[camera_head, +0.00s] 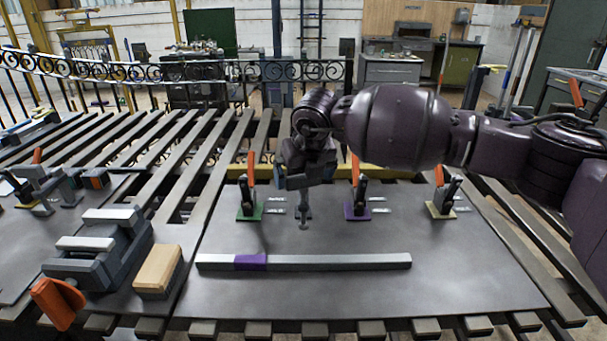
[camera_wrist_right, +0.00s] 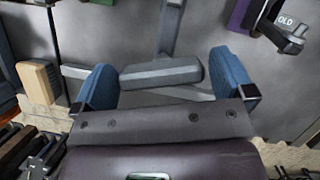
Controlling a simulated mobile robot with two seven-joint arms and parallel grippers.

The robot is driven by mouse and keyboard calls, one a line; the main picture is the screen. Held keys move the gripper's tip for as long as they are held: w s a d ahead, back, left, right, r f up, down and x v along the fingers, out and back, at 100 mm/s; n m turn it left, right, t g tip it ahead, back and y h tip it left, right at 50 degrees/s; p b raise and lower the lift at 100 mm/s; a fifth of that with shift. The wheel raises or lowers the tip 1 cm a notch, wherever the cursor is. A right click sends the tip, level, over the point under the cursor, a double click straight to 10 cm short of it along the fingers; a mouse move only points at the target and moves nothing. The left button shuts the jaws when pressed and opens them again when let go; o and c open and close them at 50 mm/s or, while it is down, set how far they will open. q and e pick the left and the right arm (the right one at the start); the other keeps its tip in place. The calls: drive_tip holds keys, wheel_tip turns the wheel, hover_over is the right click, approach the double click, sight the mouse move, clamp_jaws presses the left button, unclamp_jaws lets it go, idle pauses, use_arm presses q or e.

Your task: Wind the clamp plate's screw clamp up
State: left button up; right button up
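The clamp plate (camera_head: 350,292) is a wide grey sheet on the slatted bench. The screw clamp (camera_head: 303,207) is a thin grey upright post at the back middle of the plate, its top hidden by my gripper in the head view. My right gripper (camera_head: 304,183) is right above it, pointing down. In the right wrist view its two blue fingers (camera_wrist_right: 165,83) stand wide apart, with the clamp's grey bar-shaped handle (camera_wrist_right: 160,73) between them. The bar's ends lie close to both fingers; I cannot tell whether they touch. My left gripper is out of view.
Toggle clamps with green (camera_head: 250,211), purple (camera_head: 357,211) and yellow (camera_head: 441,209) bases flank the screw clamp closely. A long grey bar (camera_head: 340,262) with a purple band lies in front. A vise (camera_head: 100,250) and a wooden block (camera_head: 158,270) are at left.

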drive_tip(key=c, duration=0.7)
drive_tip(key=shift+n, duration=0.3)
